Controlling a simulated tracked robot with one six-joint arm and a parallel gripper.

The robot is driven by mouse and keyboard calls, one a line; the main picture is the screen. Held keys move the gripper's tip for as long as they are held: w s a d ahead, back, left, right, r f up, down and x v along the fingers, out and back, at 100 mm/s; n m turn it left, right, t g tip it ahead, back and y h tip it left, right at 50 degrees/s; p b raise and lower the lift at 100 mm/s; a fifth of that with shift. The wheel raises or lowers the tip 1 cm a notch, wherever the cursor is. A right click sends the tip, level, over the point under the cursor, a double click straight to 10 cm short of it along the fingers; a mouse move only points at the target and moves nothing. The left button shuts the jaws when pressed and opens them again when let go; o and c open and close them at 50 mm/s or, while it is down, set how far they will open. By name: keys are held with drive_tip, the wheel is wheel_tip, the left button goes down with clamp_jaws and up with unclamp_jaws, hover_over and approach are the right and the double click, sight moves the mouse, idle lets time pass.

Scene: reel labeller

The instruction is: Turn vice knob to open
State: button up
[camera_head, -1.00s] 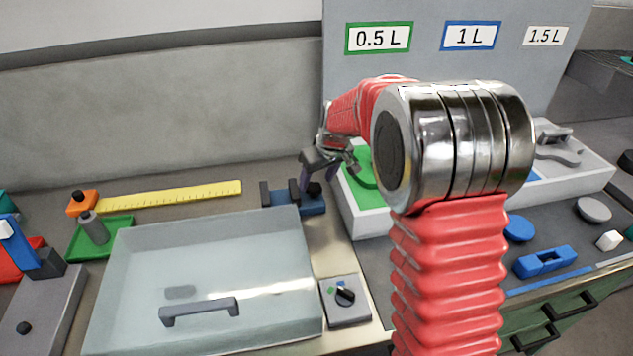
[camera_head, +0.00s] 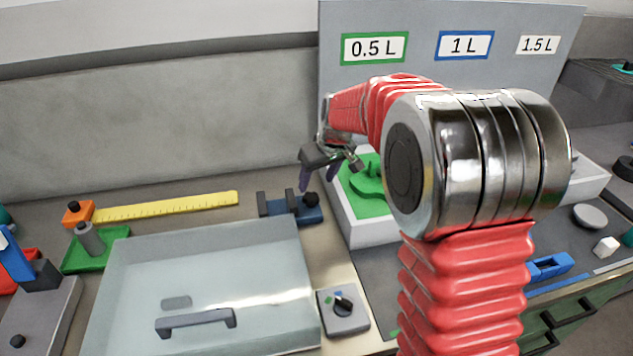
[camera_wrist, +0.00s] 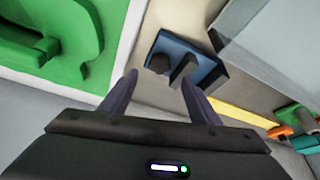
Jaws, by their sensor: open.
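The small blue vice (camera_head: 281,214) stands on the bench behind the clear-lidded box, with two dark upright jaws and a gap between them. Its black knob (camera_head: 311,200) is at its right end. My gripper (camera_head: 318,182) is open and empty, its two dark fingers pointing down just above the knob and apart from it. In the wrist view, the vice (camera_wrist: 204,70) lies beyond the fingertips. The knob (camera_wrist: 158,63) shows between and just past the two fingers of my gripper (camera_wrist: 159,79).
A white tray with a green inset (camera_head: 366,232) stands close right of the vice. The lidded box (camera_head: 210,265) with a handle is in front. A yellow ruler (camera_head: 165,206) lies to the left. A switch box (camera_head: 343,318) sits at front.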

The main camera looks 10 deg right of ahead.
drive_tip(key=a+v, duration=0.1)
drive_tip(key=v, duration=0.6)
drive_tip(key=shift+s+d+r, duration=0.2)
drive_tip(key=shift+d+r, duration=0.2)
drive_tip(key=shift+r, duration=0.05)
idle(0.6)
drive_tip(key=shift+r, duration=0.15)
drive_tip(key=v, duration=1.3)
drive_tip(key=shift+r, duration=0.2)
drive_tip(key=shift+s, duration=0.2)
drive_tip(key=s+a+f+m, duration=0.1)
drive_tip(key=s+f, duration=0.3)
drive_tip(key=s, duration=0.5)
drive_tip(key=s+a+f+m+h, duration=0.1)
drive_tip(key=s+f, duration=0.3)
drive_tip(key=s, duration=0.5)
drive_tip(key=s+a+f+m+t, duration=0.1)
drive_tip(key=s+f, duration=0.3)
drive_tip(key=s, duration=0.5)
drive_tip(key=shift+f, duration=0.2)
drive_tip(key=shift+c, duration=0.2)
